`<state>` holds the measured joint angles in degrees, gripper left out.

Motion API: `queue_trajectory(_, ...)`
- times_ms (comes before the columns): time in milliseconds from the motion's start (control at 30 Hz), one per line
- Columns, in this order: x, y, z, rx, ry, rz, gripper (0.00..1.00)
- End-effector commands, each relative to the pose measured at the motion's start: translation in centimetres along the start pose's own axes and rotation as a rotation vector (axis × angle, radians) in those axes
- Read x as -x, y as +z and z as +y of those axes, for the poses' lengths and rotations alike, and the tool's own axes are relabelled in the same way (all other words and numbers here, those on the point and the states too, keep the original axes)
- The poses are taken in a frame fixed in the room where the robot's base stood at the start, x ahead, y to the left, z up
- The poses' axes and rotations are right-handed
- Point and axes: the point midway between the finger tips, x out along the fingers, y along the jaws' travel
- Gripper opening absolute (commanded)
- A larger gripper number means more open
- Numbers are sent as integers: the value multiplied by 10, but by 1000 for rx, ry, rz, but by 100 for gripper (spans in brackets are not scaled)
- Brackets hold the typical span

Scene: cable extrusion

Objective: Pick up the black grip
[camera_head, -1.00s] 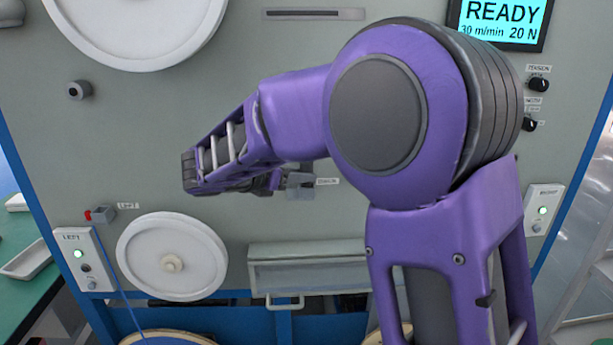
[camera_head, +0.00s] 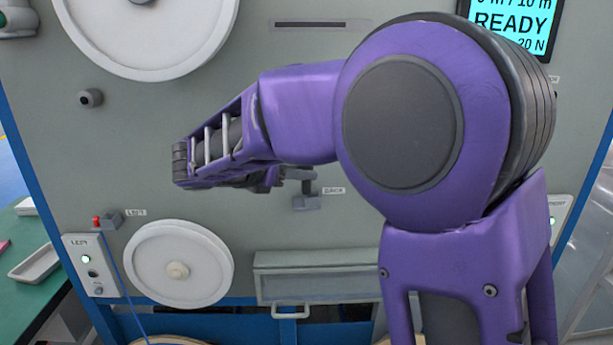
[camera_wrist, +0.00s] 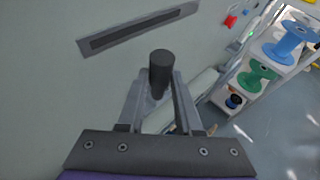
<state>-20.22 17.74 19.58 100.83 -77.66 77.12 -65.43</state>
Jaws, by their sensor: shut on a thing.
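The black grip (camera_wrist: 161,72), a short dark cylinder, stands between the fingertips of my gripper (camera_wrist: 158,92) in the wrist view. The two grey fingers close in on it from either side, and my gripper is shut on it. In the head view my gripper (camera_head: 265,181) is seen from behind, dark and partly covered by my purple wrist. The grip cannot be made out there. A grey lever (camera_head: 300,174) reaches from beside my gripper to a small grey bracket (camera_head: 307,201) on the machine panel. Whether the grip joins this lever is hidden.
The grey machine panel (camera_head: 110,130) fills the background. A white wheel (camera_head: 210,255) and a clear-fronted box (camera_head: 325,284) sit low on it. A slotted plate (camera_wrist: 135,33) is near the grip. Shelves with blue (camera_wrist: 291,42) and green spools (camera_wrist: 259,73) stand right.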

Motion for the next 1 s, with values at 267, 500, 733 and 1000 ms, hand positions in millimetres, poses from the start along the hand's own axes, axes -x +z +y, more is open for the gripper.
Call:
queue_trajectory(267, 74, -31, 1, 2, 7, -1, 0)
queue_trajectory(500, 124, -52, 1, 1, 4, -1, 0)
queue_trajectory(733, 144, -60, 0, -1, 0, -1, 0)
queue_trajectory(1000, 147, -61, 0, -2, 0, -1, 0)
